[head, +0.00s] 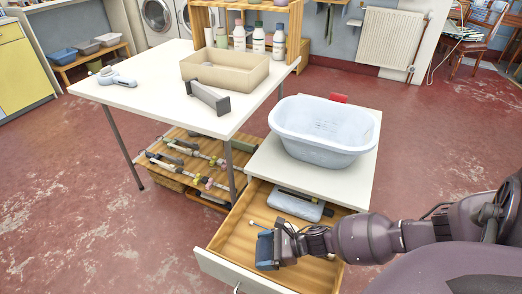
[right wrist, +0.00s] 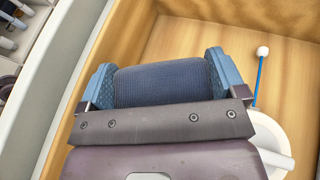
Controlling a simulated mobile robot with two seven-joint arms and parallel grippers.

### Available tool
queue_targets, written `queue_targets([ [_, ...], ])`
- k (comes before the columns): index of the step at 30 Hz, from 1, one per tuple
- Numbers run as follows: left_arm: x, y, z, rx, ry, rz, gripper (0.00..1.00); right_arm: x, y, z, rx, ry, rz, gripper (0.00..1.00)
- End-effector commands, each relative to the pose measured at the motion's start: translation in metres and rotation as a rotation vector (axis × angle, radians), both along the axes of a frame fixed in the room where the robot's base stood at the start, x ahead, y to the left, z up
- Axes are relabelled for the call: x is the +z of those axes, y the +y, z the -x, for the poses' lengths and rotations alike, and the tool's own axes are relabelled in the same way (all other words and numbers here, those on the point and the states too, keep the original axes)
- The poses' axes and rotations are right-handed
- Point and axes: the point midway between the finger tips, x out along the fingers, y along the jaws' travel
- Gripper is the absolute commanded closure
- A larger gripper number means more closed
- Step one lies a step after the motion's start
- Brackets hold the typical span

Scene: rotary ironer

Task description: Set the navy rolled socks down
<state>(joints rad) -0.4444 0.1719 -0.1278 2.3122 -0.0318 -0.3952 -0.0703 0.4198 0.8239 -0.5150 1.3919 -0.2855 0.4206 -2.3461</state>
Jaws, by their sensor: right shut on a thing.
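My right gripper (head: 267,250) is over the front part of the open wooden drawer (head: 236,226) in the head view. In the right wrist view it is shut on the navy rolled socks (right wrist: 162,83), which lie between its two blue fingers. The drawer's wooden floor (right wrist: 205,35) shows beyond the socks. I cannot tell whether the socks touch the floor. In the head view the gripper mostly hides the socks. My left gripper is not in view.
In the drawer are a grey-blue flat item (head: 295,205), a blue stick with a white tip (right wrist: 260,75) and a white round thing (right wrist: 270,140). A pale blue tub (head: 323,130) stands on the cabinet top. The white table (head: 150,90) holds a beige box (head: 225,72).

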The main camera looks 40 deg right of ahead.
Motion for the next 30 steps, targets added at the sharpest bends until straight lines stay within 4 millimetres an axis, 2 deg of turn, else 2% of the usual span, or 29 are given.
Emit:
queue_targets([
  [5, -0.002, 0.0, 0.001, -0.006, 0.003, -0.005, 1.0, -0.012, 0.0, 0.001, -0.001, 0.003, 0.0, 0.33],
  [9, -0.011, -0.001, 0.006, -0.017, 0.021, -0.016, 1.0, -0.034, 0.0, 0.002, 0.0, 0.007, 0.0, 0.33],
  [12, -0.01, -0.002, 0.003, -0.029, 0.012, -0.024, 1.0, -0.045, 0.0, 0.002, -0.002, 0.007, 0.0, 0.33],
  [17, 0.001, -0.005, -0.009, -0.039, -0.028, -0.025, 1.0, -0.043, 0.0, -0.001, -0.001, -0.002, 0.0, 0.33],
  [25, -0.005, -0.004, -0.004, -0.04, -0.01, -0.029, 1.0, -0.048, 0.0, 0.0, -0.001, 0.0, 0.0, 0.33],
  [26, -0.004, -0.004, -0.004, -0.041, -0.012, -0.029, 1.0, -0.047, 0.0, 0.0, -0.001, -0.001, 0.001, 0.07],
  [27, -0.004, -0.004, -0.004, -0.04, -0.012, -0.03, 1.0, -0.046, 0.0, -0.001, -0.001, -0.002, 0.0, 0.01],
  [30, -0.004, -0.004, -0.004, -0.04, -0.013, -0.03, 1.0, -0.046, 0.0, -0.001, 0.0, -0.002, 0.001, 0.0],
])
